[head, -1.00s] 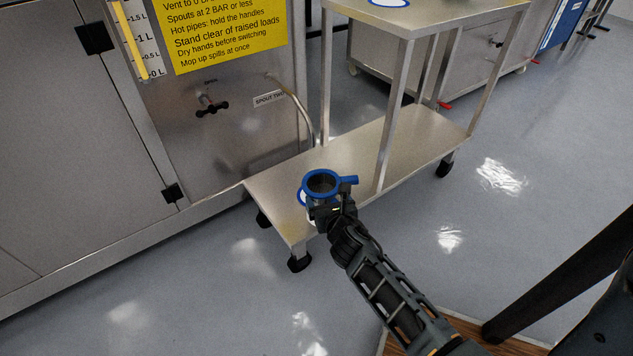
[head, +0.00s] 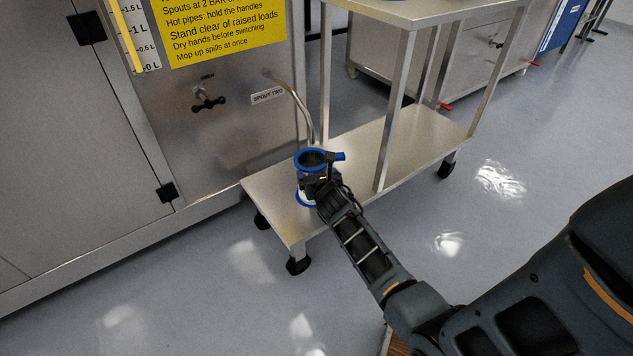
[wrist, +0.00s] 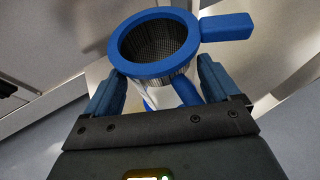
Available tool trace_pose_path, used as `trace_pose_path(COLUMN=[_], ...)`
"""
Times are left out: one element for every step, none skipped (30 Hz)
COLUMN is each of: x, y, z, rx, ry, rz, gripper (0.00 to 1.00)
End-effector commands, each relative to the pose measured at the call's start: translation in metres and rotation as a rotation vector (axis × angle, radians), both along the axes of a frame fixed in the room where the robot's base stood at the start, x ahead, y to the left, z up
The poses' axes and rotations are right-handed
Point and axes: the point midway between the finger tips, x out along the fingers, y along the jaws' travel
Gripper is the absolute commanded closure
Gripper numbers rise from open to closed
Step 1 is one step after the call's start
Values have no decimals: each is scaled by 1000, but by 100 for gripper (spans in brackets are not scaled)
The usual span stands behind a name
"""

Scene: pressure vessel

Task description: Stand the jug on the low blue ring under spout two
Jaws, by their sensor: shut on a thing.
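The jug (head: 311,160) has a blue rim and a blue handle that points right. It is upright over the lower shelf of the metal trolley. My gripper (head: 318,178) is shut on the jug's body; in the wrist view the jug (wrist: 155,45) sits between the fingers of my gripper (wrist: 160,92). A low blue ring with a white middle (head: 303,201) shows on the lower shelf just below the jug, partly hidden by it and my gripper. I cannot tell whether the jug touches it. Spout two (head: 297,97) is a bent pipe ending above the shelf, behind the jug.
The trolley's lower shelf (head: 400,140) is clear to the right. Its upright leg (head: 391,110) stands right of my gripper, and the upper shelf (head: 430,8) is above. The vessel's panel with a black valve handle (head: 208,104) is on the left.

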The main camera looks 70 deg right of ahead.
Motion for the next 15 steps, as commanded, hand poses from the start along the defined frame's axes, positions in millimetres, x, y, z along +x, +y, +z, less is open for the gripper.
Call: trace_pose_path(x=[0,0,0,0,0,1,1,0,0,0,1,0,1,0,0], y=[-1,-1,-1,-1,-1,-1,-1,-1,-1,0,0,0,0,-1,0], z=[-8,-8,-8,-7,-7,-6,-6,-6,-6,-6,-7,-8,-9,-10,-10], rx=[-1,-2,-2,-2,-2,-2,-2,-2,-2,-2,-2,-2,-2,-2,-2], ry=[-2,-2,-3,-3,-3,-3,-3,-3,-3,-2,-2,-2,-2,-2,-1], rz=[-1,-1,0,0,0,0,0,0,0,0,0,0,0,0,0], gripper=[64,64,64,64,64,64,64,64,64,64,64,64,64,64,7])
